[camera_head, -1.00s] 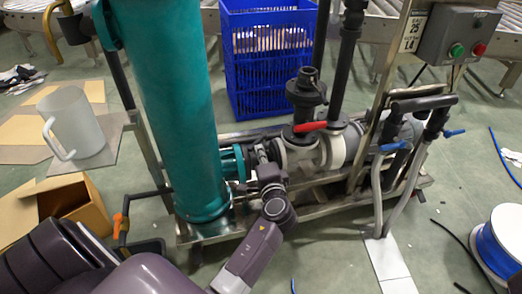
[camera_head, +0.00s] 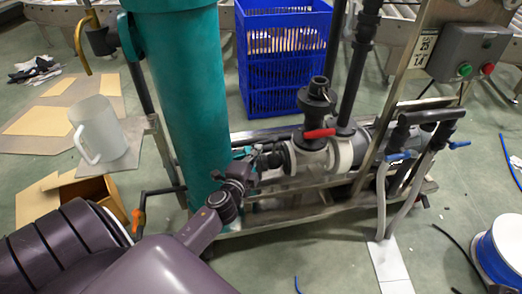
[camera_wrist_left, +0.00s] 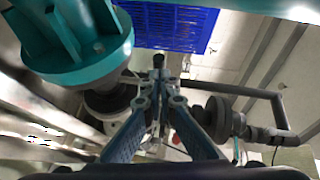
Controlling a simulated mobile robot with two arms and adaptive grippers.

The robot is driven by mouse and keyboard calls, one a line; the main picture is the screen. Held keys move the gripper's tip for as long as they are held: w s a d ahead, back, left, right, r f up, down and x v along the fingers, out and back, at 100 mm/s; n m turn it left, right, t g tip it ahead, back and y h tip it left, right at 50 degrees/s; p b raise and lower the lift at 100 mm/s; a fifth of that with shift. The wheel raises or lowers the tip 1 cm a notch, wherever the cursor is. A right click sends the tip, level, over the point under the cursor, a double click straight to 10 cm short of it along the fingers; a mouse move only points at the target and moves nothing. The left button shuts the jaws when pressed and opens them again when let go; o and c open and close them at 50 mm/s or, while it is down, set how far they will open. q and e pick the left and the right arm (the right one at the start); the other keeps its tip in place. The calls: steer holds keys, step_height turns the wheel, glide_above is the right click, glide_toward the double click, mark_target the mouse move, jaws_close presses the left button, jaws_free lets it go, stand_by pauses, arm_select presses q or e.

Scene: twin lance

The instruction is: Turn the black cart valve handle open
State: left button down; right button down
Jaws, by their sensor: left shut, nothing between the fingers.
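My left gripper (camera_head: 257,157) is at the cart's pipework, just right of the foot of the teal column (camera_head: 184,100). In the left wrist view its two blue-grey fingers (camera_wrist_left: 160,88) are together with nothing between them. A small black stub (camera_wrist_left: 158,61) shows just beyond the fingertips; I cannot tell whether it is the black valve handle or whether the fingers touch it. Black pipe fittings (camera_wrist_left: 222,118) lie to the right of the fingers there. In the head view the gripper and arm partly hide this spot. My right gripper is not in view.
A red-handled valve (camera_head: 319,133) sits on the pipe to the right. A blue crate (camera_head: 283,65) stands behind the cart. A blue spool (camera_head: 499,250) is at lower right.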

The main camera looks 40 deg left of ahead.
arm_select(q)
steer(key=shift+w+a, duration=0.15)
steer(key=shift+a, duration=0.65)
